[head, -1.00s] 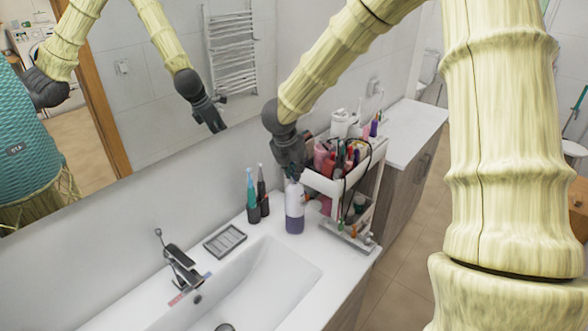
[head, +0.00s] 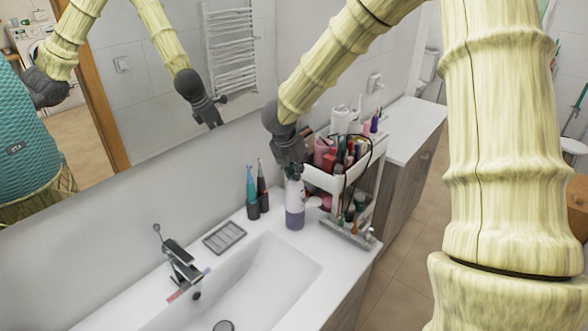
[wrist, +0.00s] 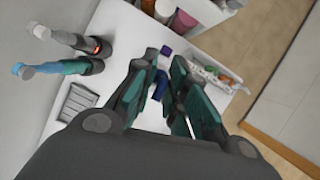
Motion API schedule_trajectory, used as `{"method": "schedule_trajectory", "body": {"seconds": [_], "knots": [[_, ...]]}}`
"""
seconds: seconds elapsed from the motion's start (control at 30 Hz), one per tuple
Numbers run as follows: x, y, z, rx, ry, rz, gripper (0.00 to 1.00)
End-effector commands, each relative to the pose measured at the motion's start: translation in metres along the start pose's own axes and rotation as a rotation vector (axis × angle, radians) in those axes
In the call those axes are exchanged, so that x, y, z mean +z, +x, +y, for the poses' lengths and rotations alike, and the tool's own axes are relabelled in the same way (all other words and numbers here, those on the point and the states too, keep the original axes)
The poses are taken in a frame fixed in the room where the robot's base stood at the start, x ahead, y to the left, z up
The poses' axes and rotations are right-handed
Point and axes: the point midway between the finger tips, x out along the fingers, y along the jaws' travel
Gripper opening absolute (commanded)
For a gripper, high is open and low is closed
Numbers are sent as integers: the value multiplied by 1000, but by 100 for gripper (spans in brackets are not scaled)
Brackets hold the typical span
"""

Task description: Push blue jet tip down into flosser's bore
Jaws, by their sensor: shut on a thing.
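My gripper (head: 291,172) points down over the white-and-purple flosser (head: 294,207), which stands upright on the washbasin counter. In the wrist view my gripper (wrist: 165,60) has its green-padded fingers close around a small dark blue piece, the blue jet tip (wrist: 160,85). The fingers hide much of the tip. In the head view the tip is hidden by my gripper. The flosser's bore is not visible, so I cannot tell whether the tip is in it or above it.
A white cart (head: 322,182) full of cosmetics stands close right of the flosser. Two electric toothbrushes (head: 257,192) stand to its left by the wall. A grey soap tray (head: 224,237), a faucet (head: 180,262) and the basin (head: 260,280) lie in front.

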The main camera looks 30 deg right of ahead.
Motion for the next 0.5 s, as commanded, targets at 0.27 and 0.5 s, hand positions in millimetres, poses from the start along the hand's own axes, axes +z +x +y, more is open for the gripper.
{"method": "schedule_trajectory", "body": {"seconds": [0.27, 0.5], "knots": [[-1, 3, 0, 0, 0, 0, 27], [-1, 3, 0, 0, 0, 0, 40]]}}
